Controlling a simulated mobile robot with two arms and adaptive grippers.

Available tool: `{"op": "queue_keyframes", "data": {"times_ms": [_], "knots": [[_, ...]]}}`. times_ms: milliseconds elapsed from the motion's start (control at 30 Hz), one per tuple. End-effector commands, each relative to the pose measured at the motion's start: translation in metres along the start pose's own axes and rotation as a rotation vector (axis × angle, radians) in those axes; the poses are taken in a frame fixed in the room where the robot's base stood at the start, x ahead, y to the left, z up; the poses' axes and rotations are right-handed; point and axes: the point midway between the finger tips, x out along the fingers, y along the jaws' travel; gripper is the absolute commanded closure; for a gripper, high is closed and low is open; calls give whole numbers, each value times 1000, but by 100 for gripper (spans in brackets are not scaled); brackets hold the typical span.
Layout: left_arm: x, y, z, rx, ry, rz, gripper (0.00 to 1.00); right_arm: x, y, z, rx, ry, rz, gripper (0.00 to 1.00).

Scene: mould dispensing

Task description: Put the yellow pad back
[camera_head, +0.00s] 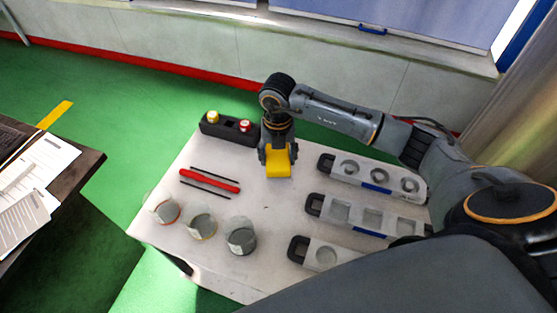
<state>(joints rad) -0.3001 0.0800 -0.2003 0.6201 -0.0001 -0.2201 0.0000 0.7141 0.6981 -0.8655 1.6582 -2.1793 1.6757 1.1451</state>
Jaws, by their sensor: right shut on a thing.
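The yellow pad (279,162) is a small block above the white table (223,187), near the table's far middle. My right gripper (276,152) points down and is shut on the yellow pad. The gripper's fingers hide part of the pad's upper side. I cannot tell whether the pad touches the table. A black holder (229,131) with a yellow-topped piece (213,117) and a red-topped piece (245,126) stands just left of the gripper. My left gripper does not show.
Three grey moulds with round or square cavities, including the far mould (336,172), lie on the right. A red tool (210,181) lies between two dark sticks on the left. Three cups, including a dark-banded cup (241,237), stand at the front left. The table's middle is clear.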

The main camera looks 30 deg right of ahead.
Motion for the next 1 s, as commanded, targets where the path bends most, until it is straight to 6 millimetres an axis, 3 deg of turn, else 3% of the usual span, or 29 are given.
{"op": "queue_keyframes", "data": {"times_ms": [400, 767, 800, 867, 1000], "knots": [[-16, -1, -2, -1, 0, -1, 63, 38, -2, 8, 0, 0, 1, 72], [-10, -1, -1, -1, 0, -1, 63, 44, -2, 8, 0, -1, 0, 72], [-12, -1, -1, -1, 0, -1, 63, 43, -2, 8, 0, -1, 0, 31], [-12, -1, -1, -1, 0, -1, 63, 43, -2, 8, 0, -1, 0, 19], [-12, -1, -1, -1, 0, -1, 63, 43, -2, 8, 0, -1, 0, 17]]}}
